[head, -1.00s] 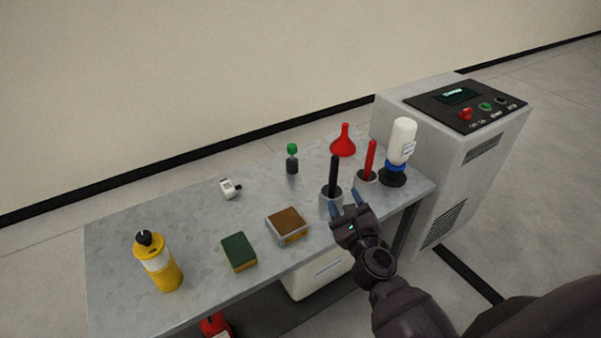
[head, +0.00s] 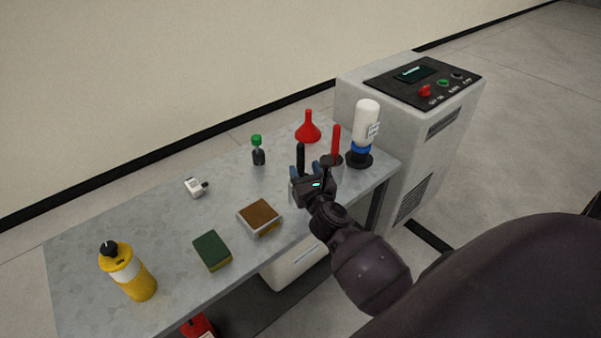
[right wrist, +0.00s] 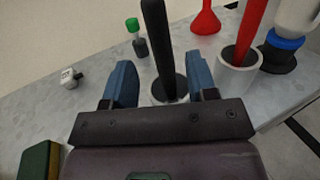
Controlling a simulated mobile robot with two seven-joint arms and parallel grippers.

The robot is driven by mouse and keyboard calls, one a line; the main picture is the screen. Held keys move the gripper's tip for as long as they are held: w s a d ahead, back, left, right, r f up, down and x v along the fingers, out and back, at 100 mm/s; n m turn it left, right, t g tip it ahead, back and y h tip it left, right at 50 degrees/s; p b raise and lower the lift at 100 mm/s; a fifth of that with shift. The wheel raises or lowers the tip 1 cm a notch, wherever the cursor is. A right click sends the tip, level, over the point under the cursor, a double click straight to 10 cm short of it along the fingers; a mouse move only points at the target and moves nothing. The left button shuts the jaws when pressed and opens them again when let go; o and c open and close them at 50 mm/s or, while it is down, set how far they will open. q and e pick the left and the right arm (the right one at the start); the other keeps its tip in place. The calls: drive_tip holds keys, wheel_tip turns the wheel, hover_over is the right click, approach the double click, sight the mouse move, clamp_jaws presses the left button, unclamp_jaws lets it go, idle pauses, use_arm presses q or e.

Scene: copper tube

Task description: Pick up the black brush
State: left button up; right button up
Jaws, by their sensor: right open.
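The black brush (head: 300,158) stands upright in a light grey cup on the table, mostly hidden behind my right gripper in the head view. In the right wrist view the black handle (right wrist: 158,50) rises between the two blue fingers. My right gripper (head: 311,172) is open, with its fingers on either side of the handle (right wrist: 161,84) and a visible gap to each side. Whether the handle lies fully between the fingertips or just beyond them I cannot tell. My left gripper is not in view.
A red-handled brush (head: 336,142) in a second cup (right wrist: 237,73) stands close to the right. A white bottle (head: 365,125), red funnel (head: 308,128) and green-capped bottle (head: 258,151) are nearby. A grey machine (head: 420,130) flanks the table.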

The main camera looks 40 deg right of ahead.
sight(302, 161)
drive_tip(key=shift+x, duration=2.35)
drive_tip(key=shift+s+r, duration=0.1)
drive_tip(key=shift+r, duration=0.15)
drive_tip(key=shift+c, duration=0.3)
clamp_jaws()
